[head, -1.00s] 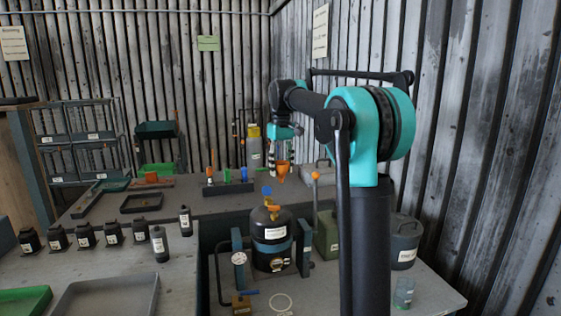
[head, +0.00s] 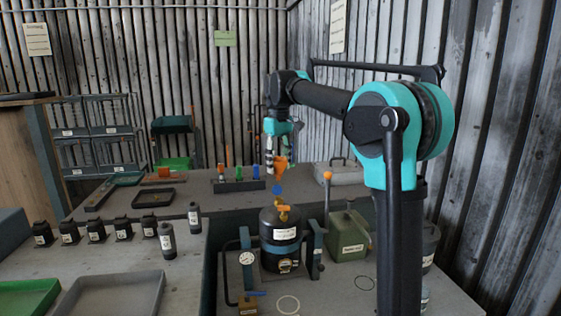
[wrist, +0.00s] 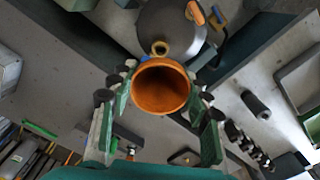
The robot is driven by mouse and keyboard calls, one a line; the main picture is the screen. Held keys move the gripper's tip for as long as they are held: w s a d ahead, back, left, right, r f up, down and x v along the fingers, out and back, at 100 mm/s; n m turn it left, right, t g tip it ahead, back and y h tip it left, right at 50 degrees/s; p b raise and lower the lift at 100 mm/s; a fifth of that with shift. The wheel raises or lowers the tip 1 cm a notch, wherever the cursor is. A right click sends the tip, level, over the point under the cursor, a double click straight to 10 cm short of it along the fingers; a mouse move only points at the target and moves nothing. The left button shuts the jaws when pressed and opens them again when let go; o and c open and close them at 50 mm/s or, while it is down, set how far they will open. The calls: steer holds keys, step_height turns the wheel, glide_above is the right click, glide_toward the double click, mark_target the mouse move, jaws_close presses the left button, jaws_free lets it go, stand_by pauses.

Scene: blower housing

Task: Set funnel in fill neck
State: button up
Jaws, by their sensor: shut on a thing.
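My gripper (head: 274,157) is shut on the orange funnel (head: 281,165) and holds it in the air above the black tank (head: 280,222). In the wrist view the funnel (wrist: 161,86) sits between the two fingers, its round mouth facing the camera. A brass ring-shaped neck (wrist: 160,48) on the tank shows just past the funnel's rim. The funnel appears apart from the neck; its spout is hidden in the wrist view. A small blue part (head: 277,188) shows between funnel and tank in the head view.
A green can (head: 349,238) and an orange-knobbed lever (head: 328,178) stand right of the tank. A gauge (head: 247,258) is at its left. A rack with coloured items (head: 238,185) stands behind.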

mark_target(279, 174)
steer(key=shift+f, duration=3.05)
steer(key=shift+s+f, duration=0.1)
steer(key=shift+f, duration=1.35)
stand_by(0.4)
steer(key=o, duration=0.9)
steer(key=shift+o, duration=0.6)
steer(key=o, duration=0.4)
steer(key=shift+r, duration=3.5)
